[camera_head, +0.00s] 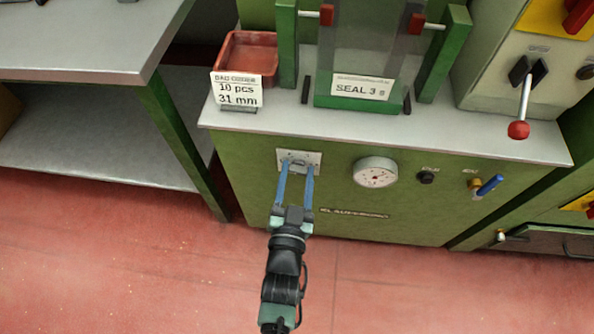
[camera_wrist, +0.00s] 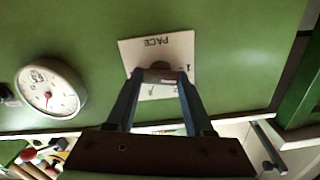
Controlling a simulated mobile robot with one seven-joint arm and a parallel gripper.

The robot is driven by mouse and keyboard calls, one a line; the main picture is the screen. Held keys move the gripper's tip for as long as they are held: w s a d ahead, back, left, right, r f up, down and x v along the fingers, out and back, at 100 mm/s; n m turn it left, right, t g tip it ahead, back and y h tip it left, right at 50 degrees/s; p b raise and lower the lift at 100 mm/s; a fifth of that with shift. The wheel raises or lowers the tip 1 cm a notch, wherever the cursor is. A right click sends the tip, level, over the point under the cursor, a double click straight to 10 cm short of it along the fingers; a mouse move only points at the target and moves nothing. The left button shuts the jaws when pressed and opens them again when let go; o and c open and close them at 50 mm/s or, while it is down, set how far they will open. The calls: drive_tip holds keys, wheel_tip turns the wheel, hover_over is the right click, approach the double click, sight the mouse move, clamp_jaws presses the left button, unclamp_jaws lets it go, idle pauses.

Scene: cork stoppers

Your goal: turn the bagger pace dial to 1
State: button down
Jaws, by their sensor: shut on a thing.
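The pace dial is a small dark knob (camera_wrist: 158,75) on a white plate (camera_wrist: 183,47) marked PACE, which appears upside down in the wrist view. In the head view the plate (camera_head: 312,156) is on the upper left of the green machine front. My gripper (camera_head: 297,170) reaches up to it with two blue fingers. In the wrist view my gripper (camera_wrist: 158,80) is shut on the knob, one finger on each side. The fingers hide part of the plate's markings, and I cannot read the dial's setting.
A round gauge (camera_head: 376,172) is right of the plate, then a black knob (camera_head: 427,177) and a blue-handled valve (camera_head: 489,185). The steel top (camera_head: 450,133) overhangs above, with a red tray (camera_head: 247,57) and a card (camera_head: 237,91). A steel table (camera_head: 90,40) stands left. The red floor in front is clear.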

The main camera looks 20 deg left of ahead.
drive_tip(key=shift+n, duration=1.2)
drive_tip(key=shift+c, duration=1.4)
unclamp_jaws()
drive_tip(key=shift+s, duration=0.15)
drive_tip(key=p+v, duration=0.3)
drive_tip(key=v, duration=0.9)
drive_tip(key=shift+s+p, duration=0.3)
drive_tip(key=shift+s, duration=0.05)
drive_tip(key=shift+d, duration=0.1)
